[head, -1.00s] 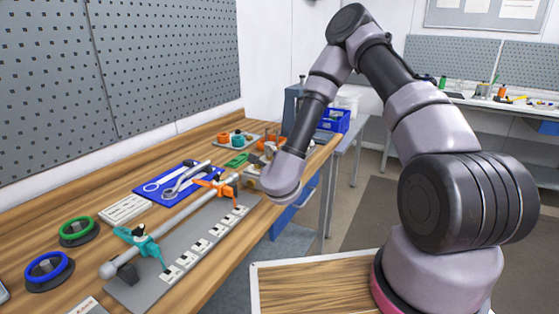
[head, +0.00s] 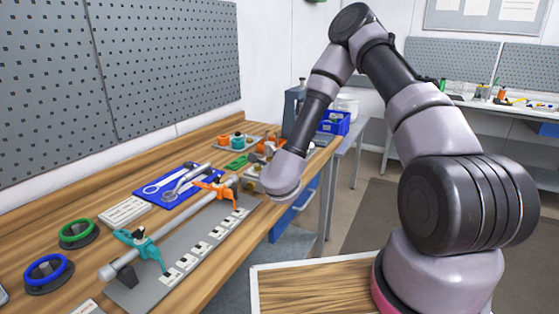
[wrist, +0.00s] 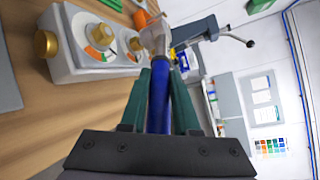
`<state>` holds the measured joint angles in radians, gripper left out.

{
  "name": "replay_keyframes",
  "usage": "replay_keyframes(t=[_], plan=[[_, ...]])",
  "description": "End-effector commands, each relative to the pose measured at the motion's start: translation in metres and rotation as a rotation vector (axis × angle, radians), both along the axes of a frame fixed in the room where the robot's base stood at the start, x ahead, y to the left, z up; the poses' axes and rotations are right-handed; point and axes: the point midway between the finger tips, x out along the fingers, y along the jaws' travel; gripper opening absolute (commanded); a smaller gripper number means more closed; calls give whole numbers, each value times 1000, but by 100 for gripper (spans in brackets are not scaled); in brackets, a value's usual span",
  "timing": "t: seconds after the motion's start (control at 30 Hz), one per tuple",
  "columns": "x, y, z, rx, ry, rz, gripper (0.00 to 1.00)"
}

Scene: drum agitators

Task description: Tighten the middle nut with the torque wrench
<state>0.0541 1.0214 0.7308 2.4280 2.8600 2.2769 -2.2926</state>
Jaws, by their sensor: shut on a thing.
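In the wrist view my gripper (wrist: 160,105) is shut on the blue handle of a tool, which looks like the torque wrench (wrist: 159,90). Its pale metal head points away from the fingers. In the head view the fingers and held tool are hidden behind my wrist, over the right part of the bench. A long grey shaft (head: 186,216) lies along the bench, left of my wrist. It carries a teal clamp-like piece (head: 143,244) and an orange one (head: 213,190). I cannot make out the middle nut.
A grey plate (head: 160,293) with several white squares lies beside the shaft. A blue mat (head: 158,200) holds wrenches. Green (head: 76,230) and blue (head: 48,268) rings stand at left. A pale box with brass knobs (wrist: 80,65) is close left of the held tool.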

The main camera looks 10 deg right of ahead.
Motion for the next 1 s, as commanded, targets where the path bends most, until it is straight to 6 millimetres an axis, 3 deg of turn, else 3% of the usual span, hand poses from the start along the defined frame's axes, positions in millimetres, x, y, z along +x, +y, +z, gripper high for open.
replay_keyframes(t=[1.0], plan=[[0, 0, 30, 0, -1, 1, 0]])
